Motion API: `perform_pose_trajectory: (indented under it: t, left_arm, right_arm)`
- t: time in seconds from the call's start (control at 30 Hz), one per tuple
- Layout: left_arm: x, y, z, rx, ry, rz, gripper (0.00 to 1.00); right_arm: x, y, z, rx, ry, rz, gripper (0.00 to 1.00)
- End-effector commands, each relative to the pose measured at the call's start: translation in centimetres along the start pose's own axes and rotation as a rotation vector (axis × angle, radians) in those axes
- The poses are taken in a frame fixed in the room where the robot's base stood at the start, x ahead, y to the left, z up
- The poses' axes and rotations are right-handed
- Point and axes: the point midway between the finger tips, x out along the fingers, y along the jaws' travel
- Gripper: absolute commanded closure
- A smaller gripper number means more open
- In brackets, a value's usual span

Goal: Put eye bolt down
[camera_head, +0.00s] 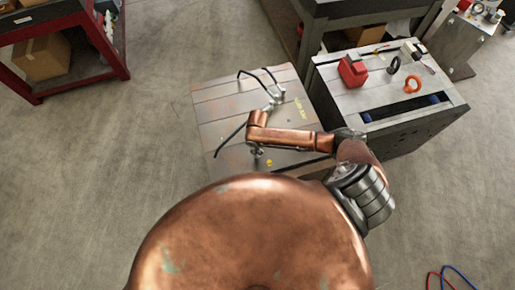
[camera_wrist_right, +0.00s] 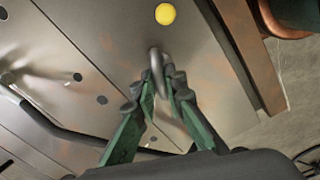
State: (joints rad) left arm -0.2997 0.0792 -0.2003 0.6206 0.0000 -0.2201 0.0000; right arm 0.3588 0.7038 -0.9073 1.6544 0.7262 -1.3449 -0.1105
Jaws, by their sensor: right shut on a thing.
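The eye bolt (camera_wrist_right: 155,66) shows in the right wrist view as a grey metal ring between my right gripper's fingertips. My right gripper (camera_wrist_right: 160,88) is shut on it, with green-sided dark fingers on both sides of the ring. The grip is right over the flat grey mould base (camera_head: 225,98); I cannot tell whether the bolt touches its surface. In the head view my copper right arm reaches over the near part of the mould base, and the gripper (camera_head: 257,158) is small there. My left gripper is not in view.
Black bent bars (camera_head: 232,139) stand out from the mould base, with a yellow round spot (camera_wrist_right: 166,14) near the grip. A grey cart (camera_head: 340,85) at the right bears a red box (camera_head: 352,71) and an orange ring (camera_head: 412,85). Open floor lies at the left.

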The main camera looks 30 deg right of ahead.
Motion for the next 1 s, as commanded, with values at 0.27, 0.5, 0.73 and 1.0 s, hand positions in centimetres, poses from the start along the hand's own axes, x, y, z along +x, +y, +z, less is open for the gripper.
perform_pose_trajectory:
  t: [0.27,0.5,0.73,1.0]
  left_arm:
    - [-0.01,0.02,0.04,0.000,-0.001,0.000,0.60]
    - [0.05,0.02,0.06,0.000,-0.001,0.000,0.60]
    - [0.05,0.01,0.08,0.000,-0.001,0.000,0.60]
    - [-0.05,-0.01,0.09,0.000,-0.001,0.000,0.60]
  right_arm:
    - [0.05,0.08,-0.06,0.000,0.002,0.002,1.00]
    - [0.43,0.03,0.04,0.001,0.000,0.001,0.82]
    - [0.42,0.02,0.04,0.001,0.000,0.000,0.72]
    - [-0.03,0.03,0.00,0.000,0.001,0.001,0.72]
